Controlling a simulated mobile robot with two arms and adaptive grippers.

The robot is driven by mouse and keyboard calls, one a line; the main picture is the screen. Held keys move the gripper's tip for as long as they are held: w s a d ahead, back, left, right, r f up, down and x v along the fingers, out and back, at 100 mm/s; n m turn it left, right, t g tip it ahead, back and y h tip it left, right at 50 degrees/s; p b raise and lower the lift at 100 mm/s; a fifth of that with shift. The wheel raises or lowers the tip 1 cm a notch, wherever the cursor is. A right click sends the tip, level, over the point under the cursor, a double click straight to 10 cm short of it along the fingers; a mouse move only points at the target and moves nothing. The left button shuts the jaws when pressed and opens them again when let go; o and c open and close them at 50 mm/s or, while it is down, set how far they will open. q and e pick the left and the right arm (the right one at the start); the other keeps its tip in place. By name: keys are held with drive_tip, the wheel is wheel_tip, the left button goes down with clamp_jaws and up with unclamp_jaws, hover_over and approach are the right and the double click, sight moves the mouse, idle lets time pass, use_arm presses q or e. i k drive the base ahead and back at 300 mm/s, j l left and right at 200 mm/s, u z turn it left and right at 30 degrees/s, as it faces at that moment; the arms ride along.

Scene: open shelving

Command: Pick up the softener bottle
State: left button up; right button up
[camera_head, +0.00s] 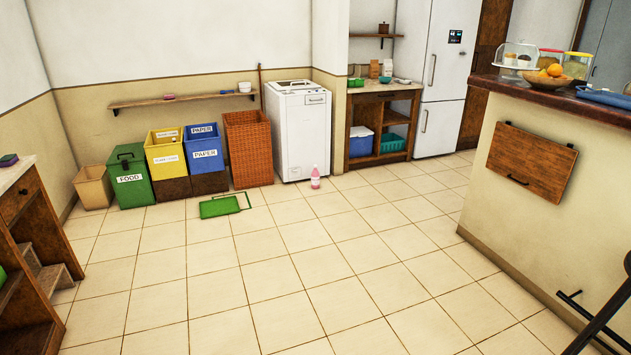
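A small pink bottle (315,178) with a pale cap stands upright on the tiled floor, in front of the right side of a white top-loading washing machine (300,135). It looks like the softener bottle, but its label is too small to read. It stands far from me, across the open floor. Neither of my grippers shows in this view.
Green, yellow and blue bins (130,178) and a wicker basket (247,150) line the wall left of the washer. A green tray (220,206) lies on the floor before them. A counter (540,95) bounds the right, a wooden unit (30,250) the left. The middle floor is clear.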

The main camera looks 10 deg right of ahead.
sight(314, 175)
drive_tip(key=z, duration=0.45)
drive_tip(key=i, duration=1.9)
drive_tip(key=i+l, duration=0.1)
drive_tip(key=i, duration=1.75)
drive_tip(key=i+l, duration=0.1)
drive_tip(key=i, duration=3.7)
drive_tip(key=j+u, duration=0.05)
